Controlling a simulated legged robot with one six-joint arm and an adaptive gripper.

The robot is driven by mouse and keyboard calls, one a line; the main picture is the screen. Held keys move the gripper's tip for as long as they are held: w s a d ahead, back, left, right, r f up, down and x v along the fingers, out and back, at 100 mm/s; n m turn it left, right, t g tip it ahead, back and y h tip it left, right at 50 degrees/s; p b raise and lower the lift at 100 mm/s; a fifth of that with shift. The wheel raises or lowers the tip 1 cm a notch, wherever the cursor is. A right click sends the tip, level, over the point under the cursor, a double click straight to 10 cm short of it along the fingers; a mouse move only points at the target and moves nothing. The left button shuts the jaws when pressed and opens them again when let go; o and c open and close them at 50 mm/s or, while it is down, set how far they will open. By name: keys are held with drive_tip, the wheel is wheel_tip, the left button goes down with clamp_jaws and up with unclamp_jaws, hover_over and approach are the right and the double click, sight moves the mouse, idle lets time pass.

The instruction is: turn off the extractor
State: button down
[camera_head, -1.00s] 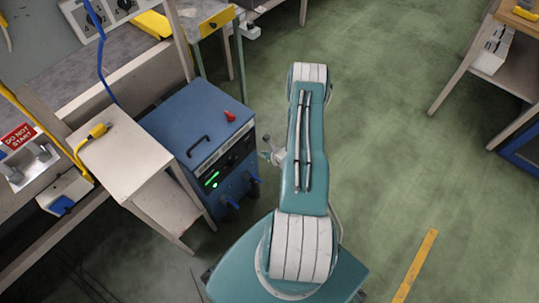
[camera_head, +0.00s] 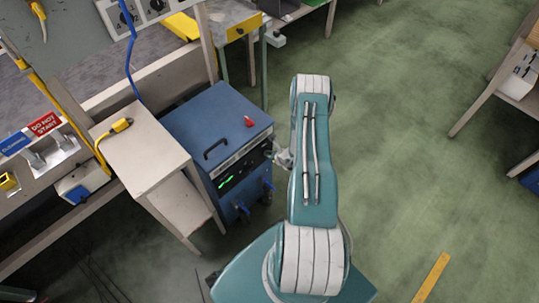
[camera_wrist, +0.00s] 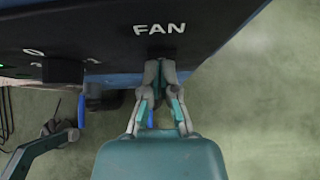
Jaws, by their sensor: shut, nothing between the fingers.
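The extractor looks to be the blue box (camera_head: 210,125), with a black handle and a red knob (camera_head: 249,121) on top and a green light (camera_head: 226,183) on its dark front panel. My gripper (camera_head: 279,155) is at the right end of that front, partly hidden by my arm. In the wrist view my gripper (camera_wrist: 160,70) is shut and empty, its tips at the panel's lower edge under the word FAN (camera_wrist: 159,29). I cannot tell whether they touch. Any fan switch there is mostly hidden by the tips.
A small pale stand (camera_head: 145,150) with a yellow plug is left of the box. A workbench (camera_head: 90,80) runs behind, with a red DO NOT START sign (camera_head: 44,123). Blue connectors (camera_head: 241,208) stick out below the panel. Green floor to the right is open.

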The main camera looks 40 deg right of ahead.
drive_tip(key=shift+r, duration=0.1)
drive_tip(key=shift+r, duration=0.7)
